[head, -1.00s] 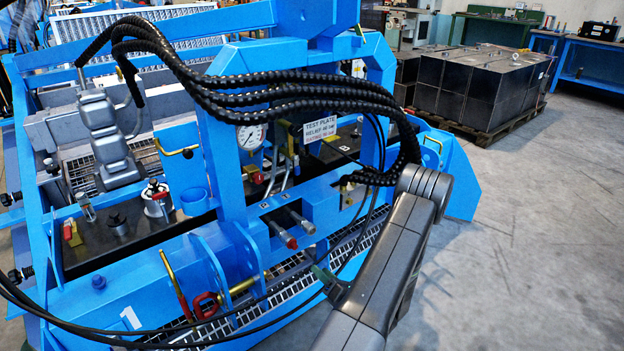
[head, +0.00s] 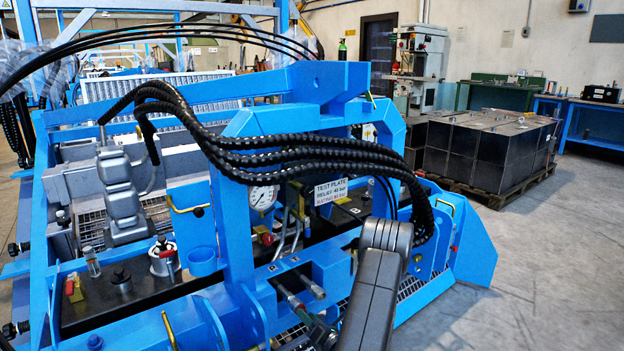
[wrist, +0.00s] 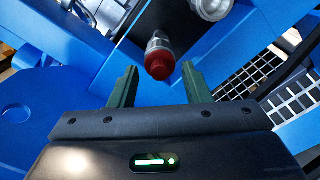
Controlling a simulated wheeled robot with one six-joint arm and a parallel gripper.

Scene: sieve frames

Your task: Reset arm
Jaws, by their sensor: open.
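My gripper (wrist: 160,72) shows in the wrist view with two dark green fingers apart. A red-capped fitting (wrist: 159,66) with a metal collar lies between and beyond the fingertips in the picture. I cannot tell whether the fingers touch it, but they are not closed on it. In the head view my grey arm reaches up from the bottom, right of centre, and bends at a rounded joint in front of the blue machine (head: 235,180). Two metal fittings (head: 310,287) stick out of the machine's block left of my arm.
Black ribbed hoses (head: 290,160) arch over the machine and come down close behind my arm. A pressure gauge (head: 263,197) and a test plate sign (head: 331,190) sit on the frame. Dark metal boxes (head: 480,150) stand on a pallet behind. The floor at right is clear.

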